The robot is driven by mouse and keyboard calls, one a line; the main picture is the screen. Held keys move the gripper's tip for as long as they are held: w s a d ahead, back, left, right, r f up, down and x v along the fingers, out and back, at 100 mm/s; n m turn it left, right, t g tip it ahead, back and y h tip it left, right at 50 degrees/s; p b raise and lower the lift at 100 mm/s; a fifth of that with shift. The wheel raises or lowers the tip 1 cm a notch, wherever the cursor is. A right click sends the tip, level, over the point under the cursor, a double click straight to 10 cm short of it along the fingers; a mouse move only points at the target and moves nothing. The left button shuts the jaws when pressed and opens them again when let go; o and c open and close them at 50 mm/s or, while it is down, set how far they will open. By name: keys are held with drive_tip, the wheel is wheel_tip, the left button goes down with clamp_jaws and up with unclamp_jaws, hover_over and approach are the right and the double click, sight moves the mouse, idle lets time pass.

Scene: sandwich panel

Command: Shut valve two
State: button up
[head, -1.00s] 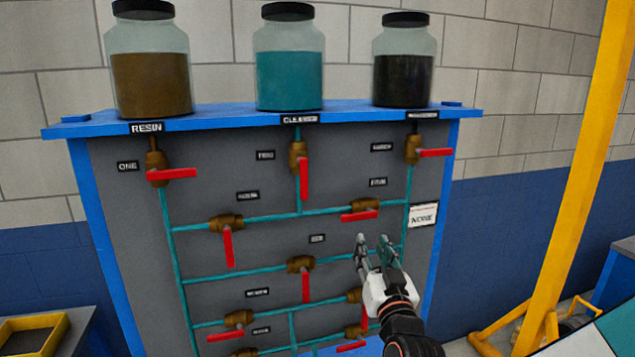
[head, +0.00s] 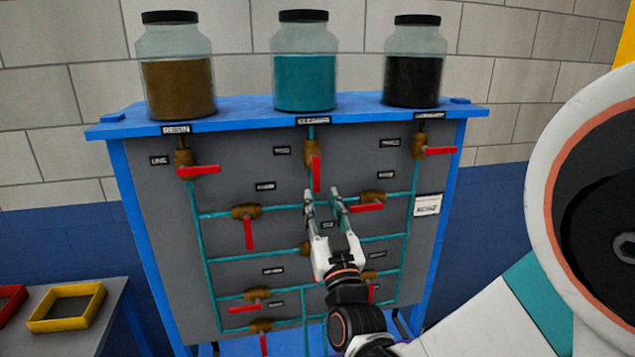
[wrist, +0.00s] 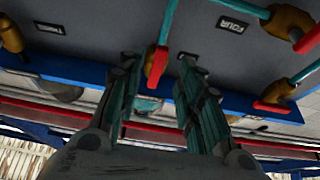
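Valve two (head: 311,150) is the top middle valve on the grey panel, under the teal jar. Its red handle (head: 316,174) hangs straight down, in line with the vertical pipe. My gripper (head: 325,194) is open and empty, with its fingertips at about the handle's lower end. In the wrist view, which sees the panel roughly upside down, the red handle (wrist: 156,66) shows between the two spread fingertips (wrist: 160,62). I cannot tell whether a finger touches it. The small label (head: 282,151) left of the valve is too blurred to read in the head view.
Other red-handled valves are close by: valve one (head: 184,160) at left, one at top right (head: 419,147), and one just right of my fingers (head: 372,197). Jars stand on the blue shelf (head: 245,117). A side table (head: 95,330) with trays is at lower left.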

sight(316, 186)
drive_tip(key=x, duration=0.6)
drive_tip(key=shift+w, duration=0.2)
clamp_jaws()
